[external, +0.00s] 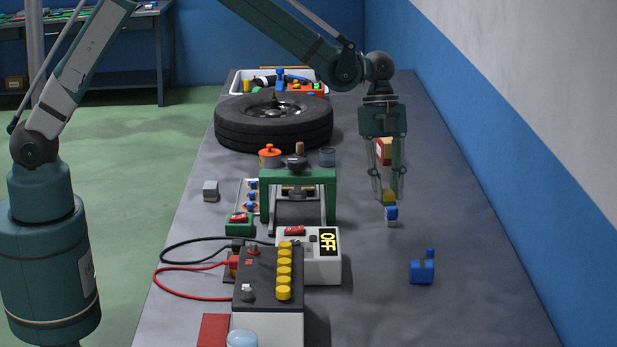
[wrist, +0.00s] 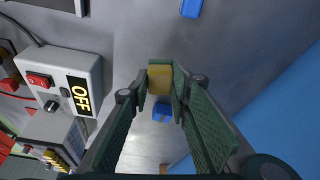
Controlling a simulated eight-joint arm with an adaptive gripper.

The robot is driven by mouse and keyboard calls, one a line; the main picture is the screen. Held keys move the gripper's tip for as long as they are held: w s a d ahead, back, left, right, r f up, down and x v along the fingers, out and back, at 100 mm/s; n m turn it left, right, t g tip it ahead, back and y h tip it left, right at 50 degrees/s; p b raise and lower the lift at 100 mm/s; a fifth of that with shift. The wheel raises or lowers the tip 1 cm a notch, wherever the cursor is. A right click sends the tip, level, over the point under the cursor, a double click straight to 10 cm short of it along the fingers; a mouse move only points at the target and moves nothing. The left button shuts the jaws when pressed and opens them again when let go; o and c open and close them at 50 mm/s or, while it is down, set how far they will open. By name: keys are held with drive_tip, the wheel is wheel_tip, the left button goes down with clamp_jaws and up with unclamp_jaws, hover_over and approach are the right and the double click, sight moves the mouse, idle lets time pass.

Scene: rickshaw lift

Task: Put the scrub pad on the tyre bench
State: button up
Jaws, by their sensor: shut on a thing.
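The scrub pad, seen as a small yellow block (wrist: 160,78), is pinched between the fingertips of my gripper (wrist: 160,84) in the wrist view. In the external view my gripper (external: 388,192) points down over the right side of the grey bench, with the yellow pad (external: 389,196) low between its fingers. My fingers hide part of the pad. A black tyre (external: 273,124) lies flat toward the far end of this bench, away to the left of my gripper. I cannot tell for sure which surface is the tyre bench.
A small blue-and-grey piece (external: 391,214) shows just below my gripper; blue blocks (external: 422,271) lie nearer. A green press frame (external: 297,176), an OFF box (external: 328,255) and a battery (external: 268,275) with cables stand left. A white tray (external: 238,82) is at the back. A blue wall bounds the right.

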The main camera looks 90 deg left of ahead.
drive_tip(key=s+a+n, duration=0.1)
drive_tip(key=s+a, duration=0.3)
drive_tip(key=a, duration=0.4)
drive_tip(key=s+a+n, duration=0.2)
drive_tip(key=s+a, duration=0.1)
drive_tip(key=a, duration=0.5)
drive_tip(key=s+a+n+t+y, duration=0.1)
drive_tip(key=s+a+n, duration=0.3)
drive_tip(key=s+a, duration=1)
drive_tip(key=s+a+n+t+y+b, duration=0.1)
drive_tip(key=s+a+n, duration=0.2)
drive_tip(key=s+a, duration=1.1)
drive_tip(key=shift+s+a+r+n+b, duration=0.15)
drive_tip(key=shift+s+a+n+b, duration=0.2)
drive_tip(key=shift+s, duration=2.15)
drive_tip(key=shift+d, duration=0.1)
drive_tip(key=shift+f+b, duration=0.3)
drive_tip(key=shift+f, duration=2.85)
drive_tip(key=shift+f, duration=1.85)
drive_tip(key=shift+f+b, duration=0.15)
drive_tip(key=shift+b, duration=0.2)
